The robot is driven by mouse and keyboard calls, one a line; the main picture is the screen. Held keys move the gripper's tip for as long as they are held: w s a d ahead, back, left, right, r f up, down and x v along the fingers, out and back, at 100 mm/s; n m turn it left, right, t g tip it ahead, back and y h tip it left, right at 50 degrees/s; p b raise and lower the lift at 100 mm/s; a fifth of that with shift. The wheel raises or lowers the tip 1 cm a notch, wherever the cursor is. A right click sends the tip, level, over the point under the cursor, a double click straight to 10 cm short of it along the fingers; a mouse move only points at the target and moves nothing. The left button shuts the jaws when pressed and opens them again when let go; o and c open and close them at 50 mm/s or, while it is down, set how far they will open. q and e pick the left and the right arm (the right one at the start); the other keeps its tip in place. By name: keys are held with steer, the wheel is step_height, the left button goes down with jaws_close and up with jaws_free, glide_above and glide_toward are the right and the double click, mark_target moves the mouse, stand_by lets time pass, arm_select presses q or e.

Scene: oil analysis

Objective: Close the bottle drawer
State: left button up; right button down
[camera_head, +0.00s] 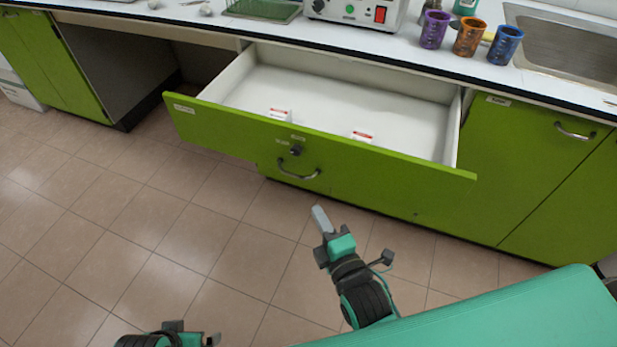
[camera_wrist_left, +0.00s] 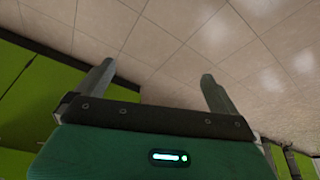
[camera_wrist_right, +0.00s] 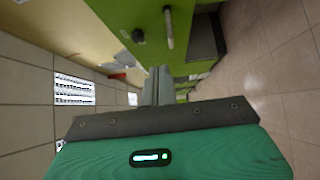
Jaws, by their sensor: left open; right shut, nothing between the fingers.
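The bottle drawer (camera_head: 330,167) is pulled out from under the counter, with a green front and a white inside. Two small white items with red labels (camera_head: 280,114) lie in it near the front. A curved metal handle (camera_head: 298,171) and a dark lock knob (camera_head: 295,150) are on its front. My right gripper (camera_head: 319,218) is shut and empty, in front of and below the handle, apart from it. In the right wrist view its fingers (camera_wrist_right: 157,85) are together. My left gripper (camera_wrist_left: 157,85) is open and empty over the floor; the head view shows only part of it at the bottom edge.
The white counter (camera_head: 370,45) above holds an instrument (camera_head: 358,10), a purple cup (camera_head: 434,29), an orange cup (camera_head: 469,37), a blue cup (camera_head: 505,45) and a sink (camera_head: 570,45). Green cabinets (camera_head: 530,160) stand right of the drawer. Tiled floor (camera_head: 170,240) is clear in front.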

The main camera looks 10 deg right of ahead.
mark_target(307, 178)
steer(key=w, duration=1.1)
steer(key=shift+w+a+b, duration=0.1)
steer(key=shift+a+b, duration=0.05)
steer(key=shift+b, duration=0.25)
steer(key=shift+w+d+f, duration=0.1)
steer(key=shift+w+d, duration=0.25)
steer(key=shift+w, duration=0.25)
arm_select(q)
steer(key=shift+v, duration=1)
steer(key=shift+s+f, duration=0.1)
steer(key=shift+f, duration=0.05)
arm_select(e)
steer(key=shift+w+d, duration=0.1)
